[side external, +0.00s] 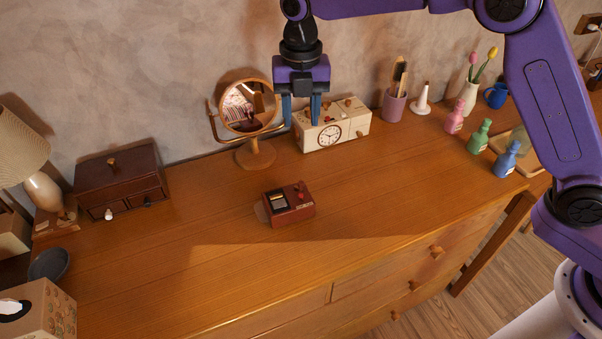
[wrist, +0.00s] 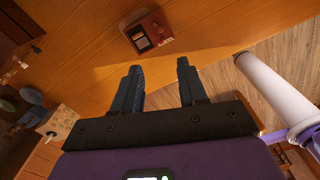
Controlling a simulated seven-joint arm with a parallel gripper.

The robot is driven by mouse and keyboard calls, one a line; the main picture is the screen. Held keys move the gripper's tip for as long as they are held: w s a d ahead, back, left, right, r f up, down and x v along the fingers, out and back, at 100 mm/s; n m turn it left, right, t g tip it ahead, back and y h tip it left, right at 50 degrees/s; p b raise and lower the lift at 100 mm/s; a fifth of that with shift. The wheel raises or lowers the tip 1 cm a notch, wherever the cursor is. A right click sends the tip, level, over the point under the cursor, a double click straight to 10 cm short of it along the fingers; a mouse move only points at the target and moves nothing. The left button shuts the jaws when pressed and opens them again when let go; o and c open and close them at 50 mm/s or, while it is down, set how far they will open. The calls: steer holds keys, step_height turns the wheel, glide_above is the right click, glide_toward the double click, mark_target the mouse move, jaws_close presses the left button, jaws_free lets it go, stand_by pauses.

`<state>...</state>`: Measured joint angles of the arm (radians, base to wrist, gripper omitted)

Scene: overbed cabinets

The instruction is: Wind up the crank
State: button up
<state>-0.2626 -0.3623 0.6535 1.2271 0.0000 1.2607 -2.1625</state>
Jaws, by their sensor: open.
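A small dark red box (side external: 289,205) stands on the wooden dresser top (side external: 220,265), near its middle. It has a dark and silver panel on top and a small red knob or crank handle (side external: 299,195); the exact shape is too small to tell. The box also shows in the wrist view (wrist: 149,33), beyond the fingertips. My gripper (side external: 301,110) is open and empty, pointing down above the dresser. In the side view it overlaps the cream clock box behind. Its two dark fingers stand apart in the wrist view (wrist: 158,68).
The cream clock box (side external: 333,124) and a round mirror (side external: 248,108) stand along the wall. A dark drawer box (side external: 121,181) and a lamp (side external: 41,190) are left. Small bottles (side external: 480,136), a vase (side external: 467,97) and a pink cup (side external: 394,105) are right. The dresser's front middle is clear.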

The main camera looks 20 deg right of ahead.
glide_toward(301, 182)
steer(key=shift+n, duration=0.4)
step_height(301, 182, down, 8)
stand_by(0.3)
jaws_close()
